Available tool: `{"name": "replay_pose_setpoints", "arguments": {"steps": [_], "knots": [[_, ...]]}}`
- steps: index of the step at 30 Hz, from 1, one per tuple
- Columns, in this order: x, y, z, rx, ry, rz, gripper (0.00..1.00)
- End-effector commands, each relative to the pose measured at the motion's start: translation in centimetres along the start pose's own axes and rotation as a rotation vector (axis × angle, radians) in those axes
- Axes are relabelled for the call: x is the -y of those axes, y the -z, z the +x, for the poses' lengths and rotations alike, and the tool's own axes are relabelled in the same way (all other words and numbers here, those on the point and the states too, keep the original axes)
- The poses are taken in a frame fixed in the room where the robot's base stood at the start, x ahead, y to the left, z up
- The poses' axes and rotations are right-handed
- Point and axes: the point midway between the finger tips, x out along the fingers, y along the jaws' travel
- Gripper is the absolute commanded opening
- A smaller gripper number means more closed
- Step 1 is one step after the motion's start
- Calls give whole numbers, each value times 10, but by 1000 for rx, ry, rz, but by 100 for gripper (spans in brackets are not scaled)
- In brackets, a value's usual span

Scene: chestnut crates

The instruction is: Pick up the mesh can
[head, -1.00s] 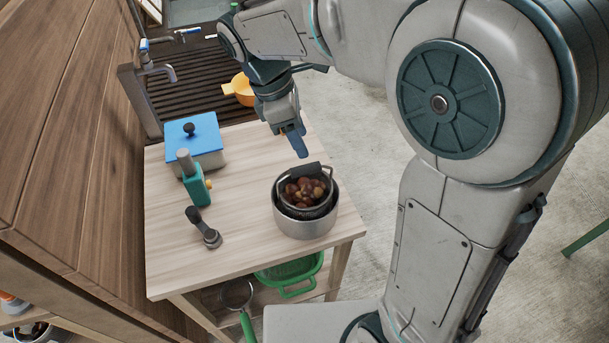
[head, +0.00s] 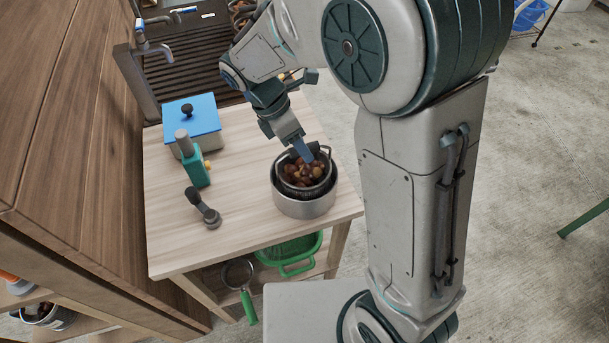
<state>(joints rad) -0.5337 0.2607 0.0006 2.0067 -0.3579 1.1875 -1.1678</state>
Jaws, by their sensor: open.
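The mesh can (head: 297,190) is a dark basket with a raised handle, filled with brown and reddish chestnuts (head: 305,172). It sits inside a wider silver pot (head: 308,209) at the right side of the wooden table. My gripper (head: 304,151) is open and points down at the far rim of the can, by its handle. One bluish finger shows; the other finger is hidden. I cannot tell whether the finger touches the handle.
On the table (head: 245,232) stand a blue-lidded box (head: 191,122), a green and grey bottle-like tool (head: 194,163) and a dark grey handled tool (head: 205,209). A green basket (head: 290,252) and a strainer (head: 240,276) are below. A wooden wall (head: 70,130) rises at left.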

Motion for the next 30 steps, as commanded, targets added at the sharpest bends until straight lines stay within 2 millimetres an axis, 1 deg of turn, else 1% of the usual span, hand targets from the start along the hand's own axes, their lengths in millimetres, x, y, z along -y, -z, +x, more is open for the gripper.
{"name": "replay_pose_setpoints", "arguments": {"steps": [3, 6, 9, 15, 16, 17, 18, 21, 30], "knots": [[1, -1, 19, 2, 5, -1, 47], [0, -1, 32, 1, 2, -1, 47], [0, -1, 38, 1, 0, -1, 47], [0, -1, 39, 0, -1, 0, 47], [0, -1, 39, 0, -1, 0, 44], [0, -1, 39, 0, -1, 0, 36], [0, -1, 39, 0, -1, 0, 25], [0, -1, 39, 0, 0, 0, 0], [0, -1, 38, 0, -2, 0, 0]]}}
